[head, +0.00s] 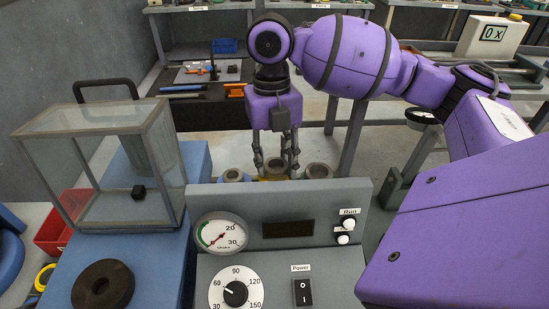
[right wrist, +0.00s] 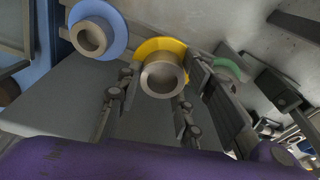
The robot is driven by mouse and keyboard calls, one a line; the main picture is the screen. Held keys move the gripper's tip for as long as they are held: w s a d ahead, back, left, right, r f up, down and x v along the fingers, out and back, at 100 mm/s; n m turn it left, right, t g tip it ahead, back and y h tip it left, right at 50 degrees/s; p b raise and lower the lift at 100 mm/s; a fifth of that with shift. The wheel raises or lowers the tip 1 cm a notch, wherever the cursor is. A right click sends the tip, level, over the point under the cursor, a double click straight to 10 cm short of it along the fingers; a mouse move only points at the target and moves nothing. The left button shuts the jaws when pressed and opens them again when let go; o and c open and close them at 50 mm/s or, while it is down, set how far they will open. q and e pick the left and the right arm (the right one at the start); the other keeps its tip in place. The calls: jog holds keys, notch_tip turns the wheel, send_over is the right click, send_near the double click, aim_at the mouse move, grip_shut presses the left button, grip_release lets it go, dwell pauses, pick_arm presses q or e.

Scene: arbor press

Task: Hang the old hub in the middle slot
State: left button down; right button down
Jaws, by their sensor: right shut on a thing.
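My right gripper (head: 275,168) reaches down behind the control panel, with its fingers on both sides of a grey hollow hub. In the right wrist view this hub (right wrist: 162,77) sits at the yellow ring (right wrist: 160,46), between blue and green ones, and the gripper (right wrist: 158,92) is shut on it. Whether the hub is seated or slightly raised, I cannot tell. Another grey hub (right wrist: 89,37) is at the blue ring (right wrist: 112,22). The green ring (right wrist: 230,68) is partly hidden by a finger. My left gripper is not in view.
The control panel (head: 290,205) with gauge, dial and switches stands in front of the hubs. A red bin (head: 55,232) is farther left. Benches with tools stand behind.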

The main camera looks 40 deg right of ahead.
jog(key=shift+f, duration=1.35)
jog(key=c, duration=1.1)
grip_release()
notch_tip(320, 180, up, 12)
jog(key=w, duration=0.1)
jog(key=shift+w+d, duration=0.15)
jog(key=shift+d, duration=0.1)
